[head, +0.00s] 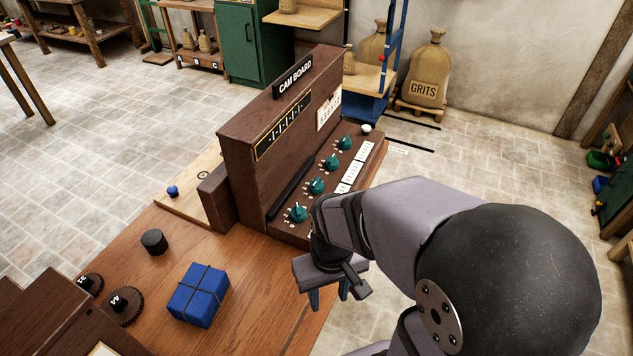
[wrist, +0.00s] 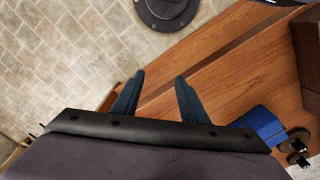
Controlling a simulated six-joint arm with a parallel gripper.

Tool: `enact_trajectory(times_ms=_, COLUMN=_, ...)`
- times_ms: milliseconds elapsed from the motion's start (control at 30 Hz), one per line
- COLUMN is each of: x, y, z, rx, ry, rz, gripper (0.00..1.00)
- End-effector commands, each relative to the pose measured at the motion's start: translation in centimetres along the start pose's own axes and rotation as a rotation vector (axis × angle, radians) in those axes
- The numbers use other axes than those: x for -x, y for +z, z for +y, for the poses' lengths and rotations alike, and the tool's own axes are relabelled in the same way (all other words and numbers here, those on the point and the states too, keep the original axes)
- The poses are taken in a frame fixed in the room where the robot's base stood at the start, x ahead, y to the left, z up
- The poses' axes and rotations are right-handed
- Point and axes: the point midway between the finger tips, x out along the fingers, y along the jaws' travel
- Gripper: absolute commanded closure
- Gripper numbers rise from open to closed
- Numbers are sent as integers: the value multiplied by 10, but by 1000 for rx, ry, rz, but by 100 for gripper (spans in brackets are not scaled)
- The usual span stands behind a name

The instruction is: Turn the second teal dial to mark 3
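Several teal dials run in a row up the sloped panel of the brown cam board (head: 238,135) in the head view. The nearest dial (head: 298,213) is at the lower left, the one beyond it (head: 316,187) is second from the near end, then come another (head: 331,164) and the farthest (head: 345,142). Their pointer marks are too small to read. My gripper (head: 329,297) is in front of the board's near end, apart from the dials, pointing down by the table edge. In the wrist view its two fingers (wrist: 157,90) are spread with nothing between them.
A blue strapped box (head: 198,295), a black cylinder (head: 154,242) and two dark gears (head: 122,305) are on the wooden table (head: 245,260). The blue box also shows in the wrist view (wrist: 260,125). A small white knob (head: 366,128) is at the panel's far end.

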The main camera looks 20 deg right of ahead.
Motion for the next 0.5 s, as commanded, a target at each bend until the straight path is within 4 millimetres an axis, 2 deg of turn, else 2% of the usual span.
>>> enact_trajectory(times_ms=133, x=10, y=-19, z=2, rx=64, ry=0, rz=3, gripper=60)
enact_trajectory(times_ms=267, x=26, y=-56, z=8, rx=197, ry=2, rz=11, gripper=60)
enact_trajectory(times_ms=500, x=58, y=-151, z=30, rx=579, ry=12, rz=28, gripper=60)
